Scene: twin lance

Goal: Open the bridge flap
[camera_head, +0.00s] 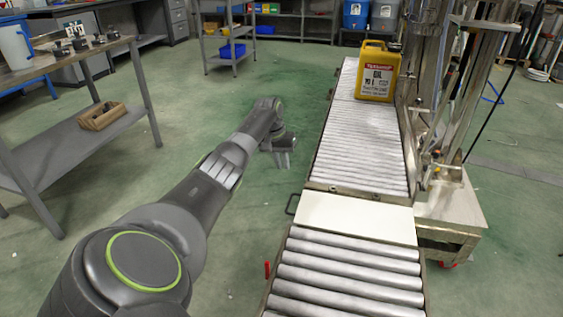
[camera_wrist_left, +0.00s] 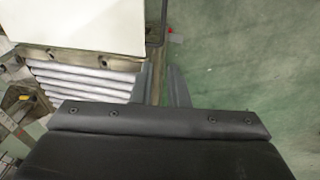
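The bridge flap (camera_head: 355,218) is a flat cream-white panel lying level across the gap between two roller conveyor sections. A dark bar handle (camera_head: 292,204) sticks out at its left edge. In the left wrist view the flap (camera_wrist_left: 80,22) fills the upper left, with the handle (camera_wrist_left: 162,22) along its edge. My left gripper (camera_head: 283,158) is beside the far conveyor's left side, beyond the flap and apart from the handle. In the left wrist view its two fingers (camera_wrist_left: 160,88) stand apart with nothing between them. My right gripper is not in view.
The far roller conveyor (camera_head: 360,145) carries a yellow oil canister (camera_head: 378,72). The near rollers (camera_head: 345,275) have a red lever (camera_head: 267,269) at their left. A metal frame (camera_head: 440,110) stands right.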

